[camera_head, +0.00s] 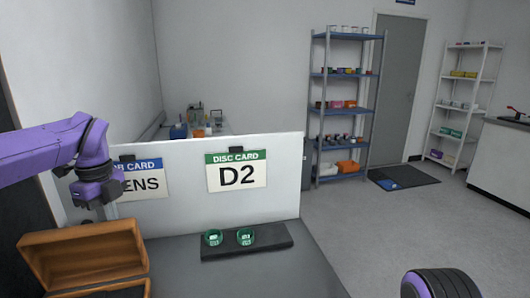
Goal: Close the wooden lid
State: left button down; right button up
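The wooden lid (85,254) stands raised at the lower left, its inner side facing me. Below it is the wooden box (147,288), cut off by the bottom edge of the picture, with a dark inside partly in view. My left gripper (101,211) hangs just above and behind the lid's top edge, pointing down. I cannot tell whether its fingers are apart or touching the lid. A purple and black part of my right arm shows at the lower right; its gripper is out of view.
A grey table (225,276) carries a dark holder (275,243) with two green-rimmed discs (213,238) (246,237). A white panel (280,185) behind it bears a D2 disc card (237,172) and a partly hidden blue-topped card (146,182).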

pick_arm(q)
jog(key=shift+s+d+r+b, duration=0.1)
jog(key=shift+s+d+b, duration=0.1)
jog(key=shift+s+b, duration=0.3)
jog(key=shift+s+d+b, duration=0.15)
jog(key=shift+s+b, duration=0.2)
jog(key=shift+s, duration=0.25)
notch_tip(320, 180, up, 10)
jog(key=w+p, duration=0.2)
jog(key=p, duration=0.8)
jog(key=shift+a, duration=0.3)
